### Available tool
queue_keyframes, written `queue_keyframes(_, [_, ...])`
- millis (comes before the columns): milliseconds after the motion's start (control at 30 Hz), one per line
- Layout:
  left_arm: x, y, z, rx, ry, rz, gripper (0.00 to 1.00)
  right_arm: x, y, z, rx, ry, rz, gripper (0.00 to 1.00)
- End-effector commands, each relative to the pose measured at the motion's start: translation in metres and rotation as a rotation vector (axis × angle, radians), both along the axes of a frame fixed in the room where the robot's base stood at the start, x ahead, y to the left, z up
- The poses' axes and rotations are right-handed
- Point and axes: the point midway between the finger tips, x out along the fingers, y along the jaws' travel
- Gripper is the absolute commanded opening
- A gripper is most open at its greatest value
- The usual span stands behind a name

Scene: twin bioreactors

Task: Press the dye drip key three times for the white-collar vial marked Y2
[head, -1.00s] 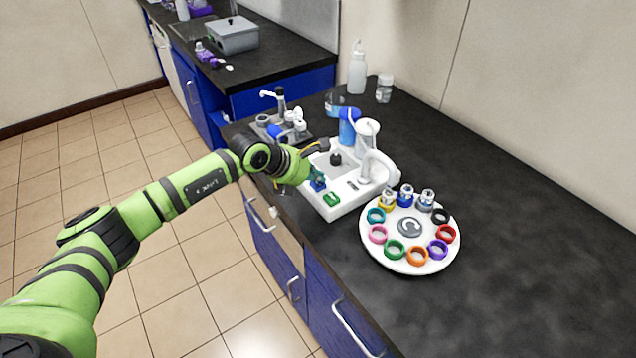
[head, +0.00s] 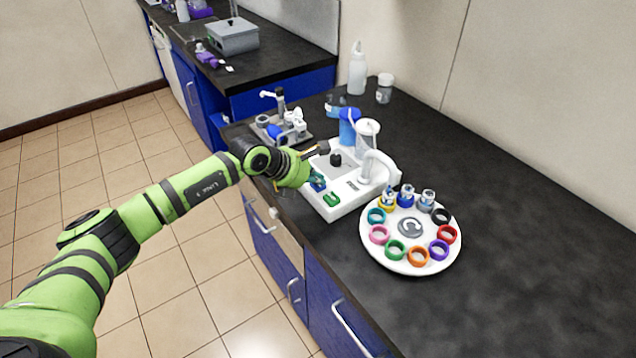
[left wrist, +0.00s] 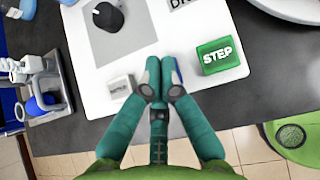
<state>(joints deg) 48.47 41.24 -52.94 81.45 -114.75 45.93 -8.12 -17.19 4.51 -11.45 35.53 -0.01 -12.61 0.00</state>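The white dosing station (head: 350,198) stands on the black bench. My left gripper (head: 318,180) is over its front left part, and the left wrist view shows its teal fingers (left wrist: 160,78) together with nothing visible between them. A blue key (left wrist: 177,74) shows partly behind the fingertips; whether they touch it I cannot tell. To its right is a green key marked STEP (left wrist: 218,56). Three vials stand at the back of the white carousel (head: 380,249): one at left (head: 388,196), one in the middle (head: 406,196), one at right (head: 428,197). Their markings are too small to read.
A small light block (left wrist: 120,87) and a black knob (left wrist: 107,16) are on the station. Empty coloured rings circle the carousel. A white bottle (head: 357,72) and clear jar (head: 384,90) stand behind. The bench at right is clear.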

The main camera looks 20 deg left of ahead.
Motion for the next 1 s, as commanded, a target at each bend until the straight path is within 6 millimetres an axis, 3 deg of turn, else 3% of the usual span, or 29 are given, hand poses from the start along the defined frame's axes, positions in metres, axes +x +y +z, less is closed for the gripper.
queue_keyframes(467, [0.0,0.0,0.016,0.001,0.001,0.0,0.0,0.0,0.0,0.011,0.0,0.0,0.0,0.4])
queue_keyframes(833, [0.0,0.0,0.017,0.001,0.001,0.0,0.0,0.0,0.0,0.011,0.0,0.0,0.0,0.4])
queue_keyframes(1000, [0.0,0.0,0.029,0.001,0.0,-0.001,0.0,0.0,0.0,0.02,-0.001,0.0,0.0,0.4])
